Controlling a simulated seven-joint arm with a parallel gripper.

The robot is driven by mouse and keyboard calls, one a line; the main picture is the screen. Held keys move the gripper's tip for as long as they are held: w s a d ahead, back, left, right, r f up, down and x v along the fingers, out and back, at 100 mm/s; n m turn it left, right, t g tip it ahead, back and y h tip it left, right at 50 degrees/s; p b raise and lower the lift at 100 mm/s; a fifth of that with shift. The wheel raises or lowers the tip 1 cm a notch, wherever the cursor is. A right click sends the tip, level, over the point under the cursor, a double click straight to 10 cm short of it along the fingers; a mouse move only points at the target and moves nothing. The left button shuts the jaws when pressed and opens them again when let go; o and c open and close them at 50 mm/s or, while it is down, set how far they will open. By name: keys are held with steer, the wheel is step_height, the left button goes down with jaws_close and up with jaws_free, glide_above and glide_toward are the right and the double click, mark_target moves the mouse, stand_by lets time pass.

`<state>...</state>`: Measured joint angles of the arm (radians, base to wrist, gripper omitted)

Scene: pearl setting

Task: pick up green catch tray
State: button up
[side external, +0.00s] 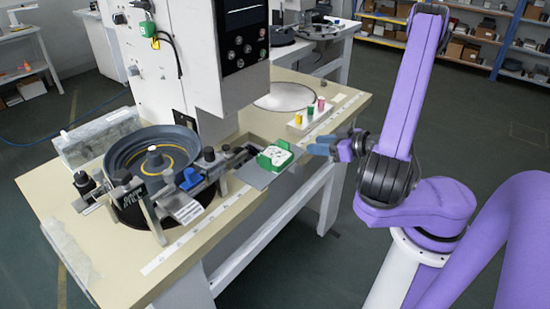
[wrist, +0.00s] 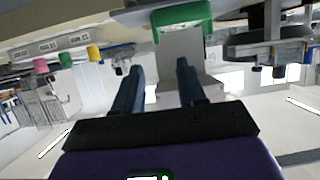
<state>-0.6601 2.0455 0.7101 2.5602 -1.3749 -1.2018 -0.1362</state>
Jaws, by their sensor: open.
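The green catch tray (side external: 275,156) has a white inside and sits on a grey plate at the front edge of the bench, right of the round feeder bowl.
The dark feeder bowl (side external: 152,152) and its linear track stand left of the tray. A white machine column (side external: 215,60) rises behind. A white block with yellow, green and pink pegs (side external: 309,112) stands at the right rear of the bench.

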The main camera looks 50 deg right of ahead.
mark_target(289, 145)
steer(key=shift+x, duration=4.65)
steer(key=shift+f+x, duration=0.25)
steer(key=shift+x, duration=2.4)
steer(key=shift+s+d, duration=0.15)
jaws_close()
